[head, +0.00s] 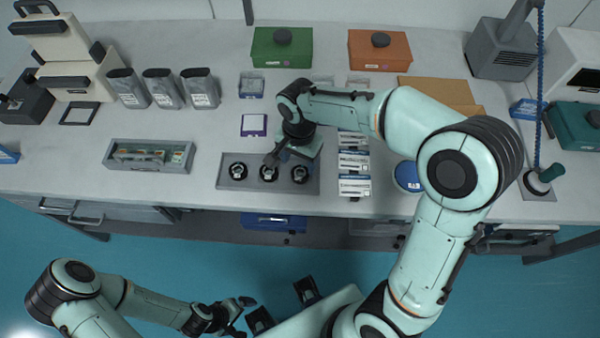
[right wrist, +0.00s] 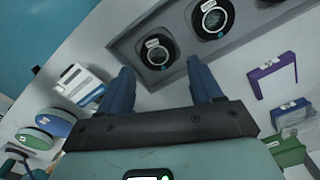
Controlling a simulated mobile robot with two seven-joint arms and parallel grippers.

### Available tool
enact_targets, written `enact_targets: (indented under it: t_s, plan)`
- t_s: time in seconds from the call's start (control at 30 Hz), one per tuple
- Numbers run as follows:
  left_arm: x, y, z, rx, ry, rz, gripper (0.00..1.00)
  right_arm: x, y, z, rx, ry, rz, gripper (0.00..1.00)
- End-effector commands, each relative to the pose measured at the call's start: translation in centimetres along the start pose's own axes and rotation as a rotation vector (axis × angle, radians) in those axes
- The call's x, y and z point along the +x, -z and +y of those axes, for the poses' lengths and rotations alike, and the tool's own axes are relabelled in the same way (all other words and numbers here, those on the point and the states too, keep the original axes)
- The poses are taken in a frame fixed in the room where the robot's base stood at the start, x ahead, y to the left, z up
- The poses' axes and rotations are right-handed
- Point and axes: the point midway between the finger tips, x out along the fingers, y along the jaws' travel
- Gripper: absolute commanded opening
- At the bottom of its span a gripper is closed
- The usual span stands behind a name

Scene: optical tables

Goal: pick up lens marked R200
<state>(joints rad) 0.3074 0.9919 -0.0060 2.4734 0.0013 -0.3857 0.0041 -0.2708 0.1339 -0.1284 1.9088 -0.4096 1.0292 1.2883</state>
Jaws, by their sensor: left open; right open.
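A grey tray (head: 228,184) holds three round black lenses in a row: left (head: 238,171), middle (head: 268,173) and right (head: 300,174). In the right wrist view, the lens nearest my fingers (right wrist: 158,51) and another lens (right wrist: 212,18) show white labels too small to read; a third is cut off at the top edge. My right gripper (head: 279,157) is open and empty, just behind the tray. In its wrist view, the nearest lens appears beyond the gap between the fingers (right wrist: 162,88), not between them. My left gripper (head: 241,312) is open and empty, low in front of the table.
A grey box with small parts (head: 118,152) stands left. Green (head: 282,47) and orange boxes (head: 380,50) stand at the back. A blue round item (head: 408,176) lies right.

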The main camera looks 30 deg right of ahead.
Motion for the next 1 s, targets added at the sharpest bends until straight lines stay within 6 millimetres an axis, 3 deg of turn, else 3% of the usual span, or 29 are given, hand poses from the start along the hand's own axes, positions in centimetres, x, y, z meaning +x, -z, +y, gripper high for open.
enact_targets:
  t_s: [0.3,0.6,0.73,1.0]
  plan:
    - [0.2,-0.1,-0.1,0.0,0.0,-0.001,1.0,4.5,0.0,0.3,0.001,-0.004,-0.002,0.65]
    - [0.2,-0.1,-0.1,0.0,0.0,-0.001,1.0,4.9,0.0,0.3,0.001,-0.001,0.0,0.65]
    - [0.2,-0.1,-0.1,0.0,0.0,-0.001,1.0,4.9,0.0,0.3,0.0,-0.001,-0.001,0.23]
    - [0.2,-0.1,-0.1,0.0,0.0,-0.001,1.0,4.8,0.0,0.3,0.0,-0.001,-0.001,0.21]
